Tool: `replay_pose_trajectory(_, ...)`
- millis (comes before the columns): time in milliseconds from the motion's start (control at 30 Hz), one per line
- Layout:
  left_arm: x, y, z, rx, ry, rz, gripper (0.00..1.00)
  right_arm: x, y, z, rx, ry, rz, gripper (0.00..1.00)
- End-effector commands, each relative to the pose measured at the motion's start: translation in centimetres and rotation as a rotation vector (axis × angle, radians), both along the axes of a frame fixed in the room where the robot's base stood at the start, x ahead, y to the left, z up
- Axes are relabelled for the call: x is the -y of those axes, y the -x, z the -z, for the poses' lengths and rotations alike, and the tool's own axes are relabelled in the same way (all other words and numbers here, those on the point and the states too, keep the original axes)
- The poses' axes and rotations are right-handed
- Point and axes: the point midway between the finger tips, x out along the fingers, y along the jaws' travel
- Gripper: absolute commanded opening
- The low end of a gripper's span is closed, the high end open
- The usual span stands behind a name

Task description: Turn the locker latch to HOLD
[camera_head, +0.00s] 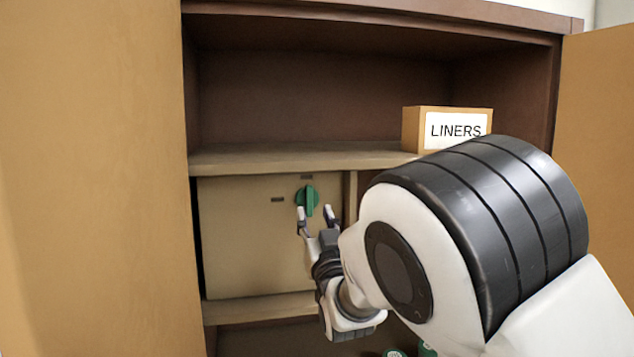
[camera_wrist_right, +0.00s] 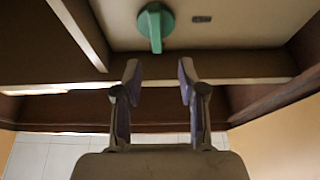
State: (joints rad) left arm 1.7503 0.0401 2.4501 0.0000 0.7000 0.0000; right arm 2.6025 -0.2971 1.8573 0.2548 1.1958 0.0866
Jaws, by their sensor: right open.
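The green latch knob (camera_head: 307,200) is on the front of a tan locker door (camera_head: 245,240) inside the cabinet. Its grip bar stands upright in the head view. Small dark marks sit above the knob and to its left, too small to read. The knob also shows at the top of the right wrist view (camera_wrist_right: 155,22). My right gripper (camera_head: 315,212) is open in front of the lower part of the knob. In the wrist view its fingers (camera_wrist_right: 158,75) are apart with nothing between them, and the knob lies beyond their tips. My left gripper is not in view.
A box labelled LINERS (camera_head: 448,130) stands on the shelf (camera_head: 290,160) above the locker. Open cabinet doors flank it at left (camera_head: 95,180) and right (camera_head: 605,130). Green-and-white items (camera_head: 394,352) are partly visible below my right arm.

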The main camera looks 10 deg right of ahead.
Motion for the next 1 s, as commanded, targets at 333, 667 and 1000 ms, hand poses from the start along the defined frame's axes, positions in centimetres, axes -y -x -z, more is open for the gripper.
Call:
replay_pose_trajectory(333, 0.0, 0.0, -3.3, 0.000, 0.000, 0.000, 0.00, 0.2, -3.9, -3.4, 0.013, -0.005, 0.001, 0.41)
replay_pose_trajectory(667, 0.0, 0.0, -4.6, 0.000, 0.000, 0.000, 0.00, 0.1, -7.0, -4.0, 0.012, -0.002, 0.001, 0.41)
replay_pose_trajectory(1000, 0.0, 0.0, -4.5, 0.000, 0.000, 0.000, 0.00, 0.2, -6.9, -3.9, 0.011, -0.002, 0.001, 0.00)
